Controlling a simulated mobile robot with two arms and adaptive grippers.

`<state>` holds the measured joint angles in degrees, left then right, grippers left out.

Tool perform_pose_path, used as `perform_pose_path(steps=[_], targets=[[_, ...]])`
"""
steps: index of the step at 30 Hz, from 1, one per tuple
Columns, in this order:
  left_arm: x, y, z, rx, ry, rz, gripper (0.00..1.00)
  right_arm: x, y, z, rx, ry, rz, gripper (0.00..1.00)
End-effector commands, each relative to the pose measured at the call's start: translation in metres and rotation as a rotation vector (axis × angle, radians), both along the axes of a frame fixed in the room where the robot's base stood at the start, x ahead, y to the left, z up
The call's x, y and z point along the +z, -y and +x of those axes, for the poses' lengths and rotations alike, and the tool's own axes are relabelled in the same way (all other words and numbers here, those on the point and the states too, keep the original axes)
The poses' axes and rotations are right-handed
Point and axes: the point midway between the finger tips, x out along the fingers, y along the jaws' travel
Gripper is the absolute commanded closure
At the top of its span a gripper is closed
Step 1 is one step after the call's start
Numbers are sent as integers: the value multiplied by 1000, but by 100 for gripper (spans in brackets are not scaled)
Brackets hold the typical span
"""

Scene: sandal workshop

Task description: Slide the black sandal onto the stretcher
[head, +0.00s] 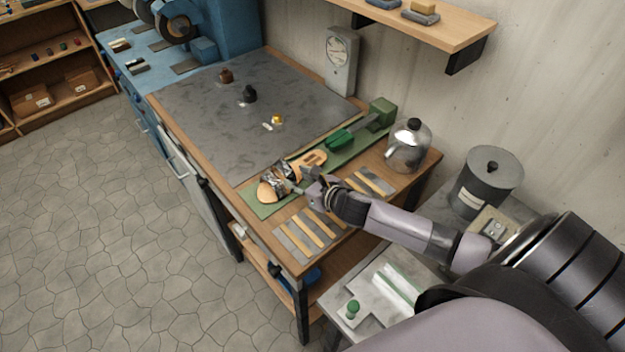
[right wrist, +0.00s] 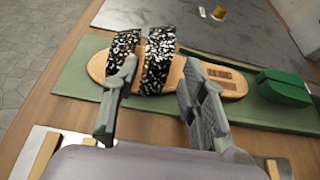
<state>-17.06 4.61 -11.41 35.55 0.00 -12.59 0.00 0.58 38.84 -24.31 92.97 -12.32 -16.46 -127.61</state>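The black sandal (head: 310,158) has a tan sole and two black straps with white speckles. It lies on the left part of a green base. In the right wrist view the sandal (right wrist: 228,86) has its straps at the left and its bare heel toward the stretcher. The stretcher has a green form (head: 340,137) on the same base, with a grey bar and a green block (head: 382,111) behind it. The form (right wrist: 283,87) is just right of the heel. My right gripper (right wrist: 158,92) is open at the sandal's near side by the straps; contact is unclear. My left gripper is out of view.
A metal kettle-like pot (head: 408,146) stands right of the base, near the stretcher. Several flat strips (head: 312,228) lie along the bench's front. A scale (head: 341,62) stands at the back wall. The dark mat (head: 215,120) is mostly clear, with several small objects.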

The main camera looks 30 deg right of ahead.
Motion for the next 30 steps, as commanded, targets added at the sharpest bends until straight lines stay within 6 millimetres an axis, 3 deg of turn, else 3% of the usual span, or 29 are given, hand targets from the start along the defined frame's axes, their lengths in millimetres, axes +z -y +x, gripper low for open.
perform_pose_path(steps=[1, 3, 12, 30], targets=[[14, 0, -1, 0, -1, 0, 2, 10, 2, -13, 0, -5, -1, 61], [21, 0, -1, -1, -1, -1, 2, 16, 4, -27, 1, -4, 0, 61], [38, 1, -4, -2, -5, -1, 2, 30, 10, -68, 0, -1, 1, 61], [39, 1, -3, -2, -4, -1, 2, 31, 10, -74, 0, 1, 0, 61]])
